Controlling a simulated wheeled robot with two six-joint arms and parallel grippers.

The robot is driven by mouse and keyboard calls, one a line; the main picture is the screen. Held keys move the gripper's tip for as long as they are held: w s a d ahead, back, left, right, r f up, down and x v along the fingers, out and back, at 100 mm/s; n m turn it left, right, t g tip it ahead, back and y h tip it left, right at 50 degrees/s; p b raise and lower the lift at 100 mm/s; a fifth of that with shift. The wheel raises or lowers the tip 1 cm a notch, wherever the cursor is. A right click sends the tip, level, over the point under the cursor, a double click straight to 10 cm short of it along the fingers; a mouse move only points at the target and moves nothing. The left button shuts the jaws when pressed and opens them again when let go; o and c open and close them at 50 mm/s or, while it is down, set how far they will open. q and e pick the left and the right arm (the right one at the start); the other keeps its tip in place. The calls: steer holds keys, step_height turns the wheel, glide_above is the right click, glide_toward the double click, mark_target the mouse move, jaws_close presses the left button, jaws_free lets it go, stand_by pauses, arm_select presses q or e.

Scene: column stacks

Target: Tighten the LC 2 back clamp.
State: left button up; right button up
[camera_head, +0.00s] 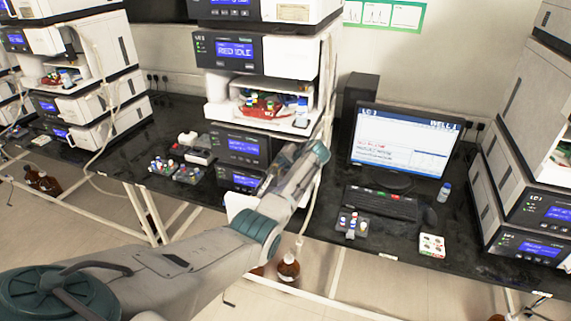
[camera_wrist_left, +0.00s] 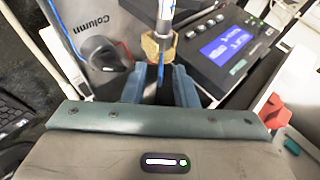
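The LC 2 stack (camera_head: 238,108) stands mid-bench in the head view. My left arm crosses in front of its lower right side, and my left gripper's fingertips are not clear there. In the left wrist view my left gripper (camera_wrist_left: 160,76) has its two blue-grey fingers apart, with a dark gap between them. A gold fitting (camera_wrist_left: 151,47) sits just beyond the fingertips, below a silver-white upright piece with a blue line. A dark round knob (camera_wrist_left: 103,53) with a red mark is left of the fingers, on a grey panel marked "Column". I cannot tell which part is the back clamp. My right gripper is not seen.
A control panel with a blue screen (camera_wrist_left: 228,45) is close on the right in the wrist view, with a red part (camera_wrist_left: 274,111) below it. In the head view, vial racks (camera_head: 177,172), a monitor (camera_head: 403,140) and a keyboard (camera_head: 383,203) share the black bench.

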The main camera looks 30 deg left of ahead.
arm_select(q)
jaws_close()
